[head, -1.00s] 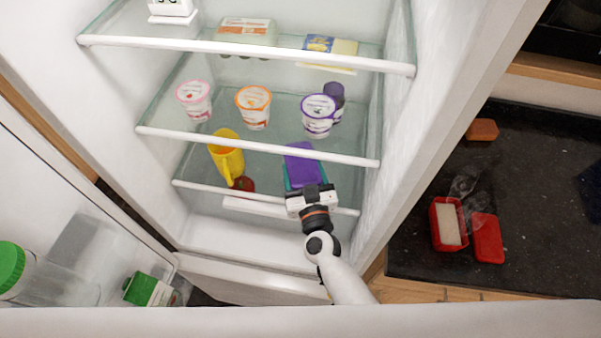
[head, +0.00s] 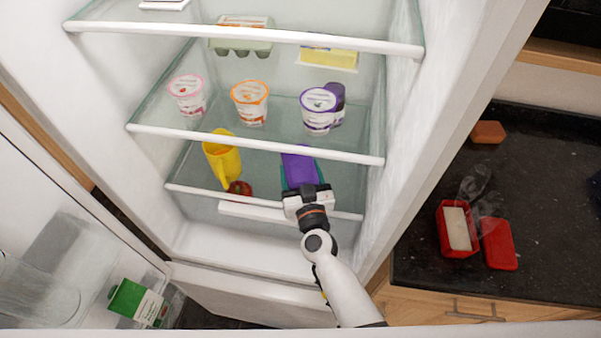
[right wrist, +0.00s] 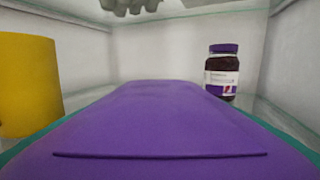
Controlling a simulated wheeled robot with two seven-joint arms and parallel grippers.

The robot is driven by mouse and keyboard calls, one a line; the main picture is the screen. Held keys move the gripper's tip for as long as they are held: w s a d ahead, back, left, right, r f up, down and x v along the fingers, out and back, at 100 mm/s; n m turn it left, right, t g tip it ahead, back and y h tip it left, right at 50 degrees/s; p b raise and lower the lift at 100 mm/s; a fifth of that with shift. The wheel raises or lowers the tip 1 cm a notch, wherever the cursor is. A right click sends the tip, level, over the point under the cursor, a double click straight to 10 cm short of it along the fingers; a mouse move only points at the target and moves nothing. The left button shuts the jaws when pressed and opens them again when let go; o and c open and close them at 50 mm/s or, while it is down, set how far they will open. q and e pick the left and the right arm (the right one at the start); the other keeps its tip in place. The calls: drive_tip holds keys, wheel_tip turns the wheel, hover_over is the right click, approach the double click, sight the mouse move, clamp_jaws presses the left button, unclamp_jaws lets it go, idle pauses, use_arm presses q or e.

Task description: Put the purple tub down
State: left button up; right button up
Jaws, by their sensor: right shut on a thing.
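The purple tub (head: 299,168) is in the fridge at the right of the lower glass shelf, with a teal edge or thing showing under it. My right gripper (head: 307,191) is shut on its near end at the shelf's front edge. In the right wrist view the tub's flat purple top (right wrist: 160,125) fills the lower part, with teal along both sides. Whether its underside touches the shelf is hidden. My left gripper is not in view.
A yellow jug (head: 222,160) and a red fruit (head: 240,188) stand left of the tub. A dark jar with purple lid (right wrist: 222,75) stands beyond it at right. Several yoghurt cups (head: 318,108) are on the shelf above. The fridge wall is close on the right.

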drive_tip(key=o, duration=0.7)
drive_tip(key=shift+f, duration=0.1)
drive_tip(key=s, duration=0.4)
drive_tip(key=s+d+b, duration=0.1)
drive_tip(key=s, duration=0.3)
drive_tip(key=s+d, duration=0.1)
drive_tip(key=s, duration=0.2)
drive_tip(key=shift+s+d, duration=0.15)
drive_tip(key=shift+s, duration=0.25)
